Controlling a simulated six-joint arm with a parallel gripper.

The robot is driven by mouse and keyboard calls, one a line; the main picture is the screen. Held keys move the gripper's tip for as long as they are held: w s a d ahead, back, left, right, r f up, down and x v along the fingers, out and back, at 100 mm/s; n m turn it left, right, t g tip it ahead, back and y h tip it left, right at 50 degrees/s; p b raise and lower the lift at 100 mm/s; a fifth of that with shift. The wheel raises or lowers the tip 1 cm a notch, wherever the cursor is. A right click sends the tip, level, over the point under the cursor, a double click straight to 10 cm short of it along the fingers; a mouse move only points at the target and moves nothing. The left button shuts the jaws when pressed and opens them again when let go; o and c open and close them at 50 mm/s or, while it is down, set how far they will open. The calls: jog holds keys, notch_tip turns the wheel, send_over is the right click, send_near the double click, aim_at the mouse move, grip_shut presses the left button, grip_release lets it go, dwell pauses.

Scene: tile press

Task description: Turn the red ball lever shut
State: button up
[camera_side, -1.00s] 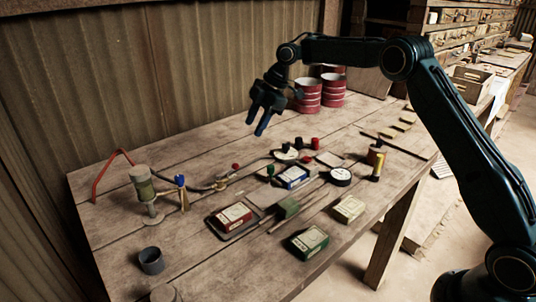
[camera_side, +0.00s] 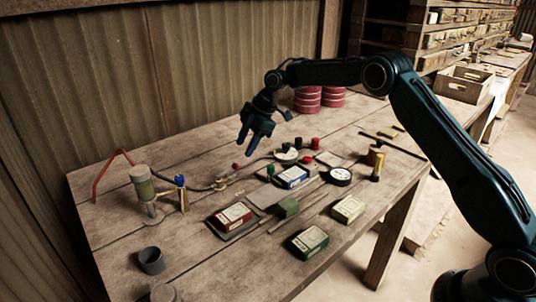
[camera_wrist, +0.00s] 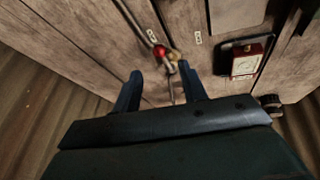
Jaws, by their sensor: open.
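The red ball lever shows its red ball (camera_side: 235,166) on a small brass valve (camera_side: 221,184) in a hose line on the bench. In the wrist view the red ball (camera_wrist: 160,51) and the brass valve (camera_wrist: 174,56) lie ahead of my fingertips, near the middle. My gripper (camera_side: 245,149) is open and empty, pointing down above the bench, a little above and right of the red ball in the side view. In the wrist view my gripper (camera_wrist: 163,76) has its two fingers apart, with the lever just beyond them. Nothing is touched.
A pump-like green cylinder (camera_side: 143,185) and a blue-topped post (camera_side: 181,190) stand left of the valve. Red tins (camera_side: 307,99) stand behind.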

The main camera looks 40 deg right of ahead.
jog(key=shift+x, duration=3.55)
grip_shut()
